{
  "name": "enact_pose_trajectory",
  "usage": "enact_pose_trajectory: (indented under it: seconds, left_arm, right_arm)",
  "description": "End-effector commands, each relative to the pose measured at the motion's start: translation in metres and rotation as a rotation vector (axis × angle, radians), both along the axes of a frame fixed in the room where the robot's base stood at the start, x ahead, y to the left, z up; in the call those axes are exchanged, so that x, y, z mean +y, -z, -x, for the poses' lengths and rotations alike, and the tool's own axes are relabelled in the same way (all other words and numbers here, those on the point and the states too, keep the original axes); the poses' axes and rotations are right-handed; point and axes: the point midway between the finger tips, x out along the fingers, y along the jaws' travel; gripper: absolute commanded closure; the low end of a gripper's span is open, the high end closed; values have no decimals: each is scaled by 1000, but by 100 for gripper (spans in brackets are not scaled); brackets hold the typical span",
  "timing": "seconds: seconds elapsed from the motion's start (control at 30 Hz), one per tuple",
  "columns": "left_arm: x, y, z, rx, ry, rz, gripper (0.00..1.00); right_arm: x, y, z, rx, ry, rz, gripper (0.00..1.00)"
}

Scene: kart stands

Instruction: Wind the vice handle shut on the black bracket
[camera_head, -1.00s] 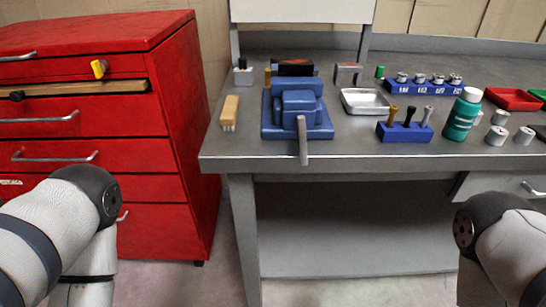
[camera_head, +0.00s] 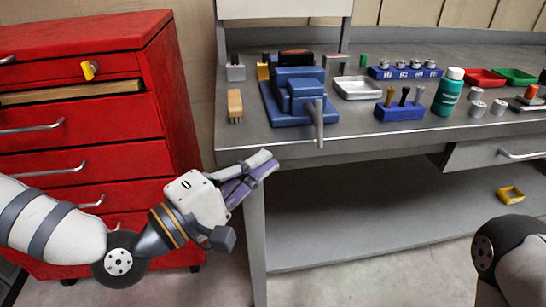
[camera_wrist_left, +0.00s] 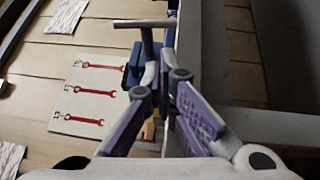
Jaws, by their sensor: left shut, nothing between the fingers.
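The blue vice (camera_head: 288,107) sits on the grey workbench near its front left. Its grey bar handle (camera_head: 319,125) hangs at the front, over the bench edge. A dark piece (camera_head: 296,57) shows at the back of the vice; I cannot tell if it is the black bracket or how it is held. My left gripper (camera_head: 268,163) is shut and empty, below and left of the handle, in front of the bench edge and apart from it. In the left wrist view the handle (camera_wrist_left: 147,42) stands just beyond my fingertips (camera_wrist_left: 167,80). My right gripper is out of view.
A wooden-handled brush (camera_head: 235,104) lies left of the vice. A metal tray (camera_head: 357,88), a blue tool block (camera_head: 400,112) and a green bottle (camera_head: 448,92) stand to its right. A red drawer cabinet (camera_head: 180,105) is at left. A yellow object (camera_head: 511,195) lies low at right.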

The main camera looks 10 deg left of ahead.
Motion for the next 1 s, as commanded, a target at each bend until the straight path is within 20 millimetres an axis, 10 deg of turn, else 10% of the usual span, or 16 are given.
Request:
enact_pose_trajectory:
  seconds: [0.4, 1.0]
  left_arm:
    - [-47, -7, -57, 2, 2, -4, 100]
    - [-56, 3, -65, 2, 3, 35, 100]
  right_arm:
    - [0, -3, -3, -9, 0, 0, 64]
    - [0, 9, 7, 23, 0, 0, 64]
